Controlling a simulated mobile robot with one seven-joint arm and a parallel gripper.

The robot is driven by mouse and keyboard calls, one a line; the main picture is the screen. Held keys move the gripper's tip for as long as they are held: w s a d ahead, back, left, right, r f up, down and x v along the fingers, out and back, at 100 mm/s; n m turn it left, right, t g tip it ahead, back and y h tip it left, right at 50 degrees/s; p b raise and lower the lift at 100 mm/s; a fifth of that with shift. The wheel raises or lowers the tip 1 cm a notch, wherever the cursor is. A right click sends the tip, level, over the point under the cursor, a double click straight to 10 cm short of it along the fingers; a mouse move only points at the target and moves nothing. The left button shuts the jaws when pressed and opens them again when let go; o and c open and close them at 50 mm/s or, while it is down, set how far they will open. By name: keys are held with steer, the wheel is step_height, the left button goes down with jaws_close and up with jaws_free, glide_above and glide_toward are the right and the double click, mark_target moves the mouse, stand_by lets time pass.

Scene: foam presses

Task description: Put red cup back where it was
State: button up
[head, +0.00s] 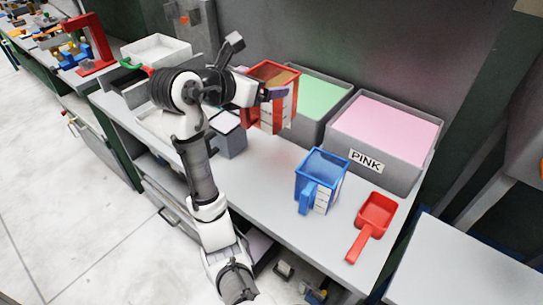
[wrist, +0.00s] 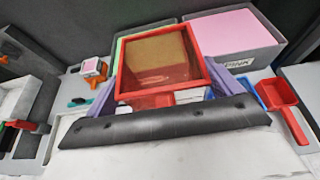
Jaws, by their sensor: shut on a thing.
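The red cup (head: 285,108) is a square, open-topped vessel with a white marked scale on its side. My gripper (head: 274,93) is shut on it, and the cup looks upright, near the left front of the green bin. In the wrist view the red cup (wrist: 160,62) fills the middle, between my two purple fingers, and I look into its open top. Its inside looks tan-brown; I cannot tell whether that is contents. Its base against the table is unclear, so I cannot tell whether it touches.
A green-filled bin (head: 292,90) and a pink-filled bin (head: 352,160) labelled PINK stand at the back. A blue cup (head: 312,182) and a red scoop (head: 375,216) are on the table (head: 275,188) at right. A grey box (head: 231,140) stands left. The front middle is clear.

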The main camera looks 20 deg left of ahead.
step_height(320, 180, down, 19)
steer(key=p, duration=0.1)
steer(key=shift+p, duration=0.3)
steer(key=shift+s+f, duration=0.1)
steer(key=o, duration=1.1)
steer(key=shift+o, duration=0.2)
